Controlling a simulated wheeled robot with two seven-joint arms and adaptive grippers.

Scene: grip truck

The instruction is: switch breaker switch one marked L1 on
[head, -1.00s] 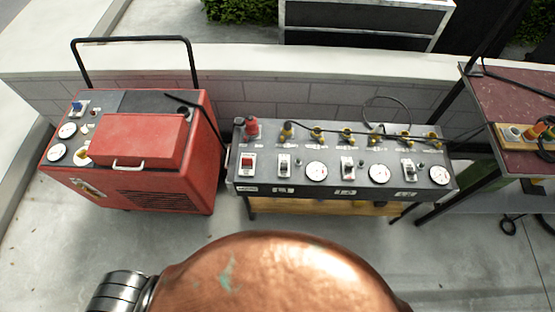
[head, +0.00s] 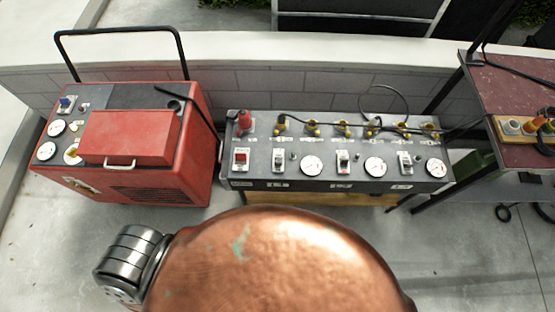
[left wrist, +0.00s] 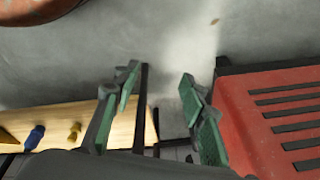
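A dark breaker panel (head: 335,186) stands in the middle of the head view, with a red switch (head: 241,156) at its left. Light switches with dark levers (head: 278,160), (head: 343,161) and (head: 405,162) stand along its front row between round white gauges. Their markings are too small to read, so I cannot tell which is L1 or how the levers are set. My left gripper (left wrist: 158,76) shows in the left wrist view, with its two green-padded fingers apart and nothing between them. Neither gripper shows in the head view.
A red machine (head: 150,185) with a black handle stands left of the panel; it also shows in the left wrist view (left wrist: 245,110). A wooden board (left wrist: 75,115) lies left there. A dark red table (head: 510,90) stands right. Cables run over the panel's yellow plugs.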

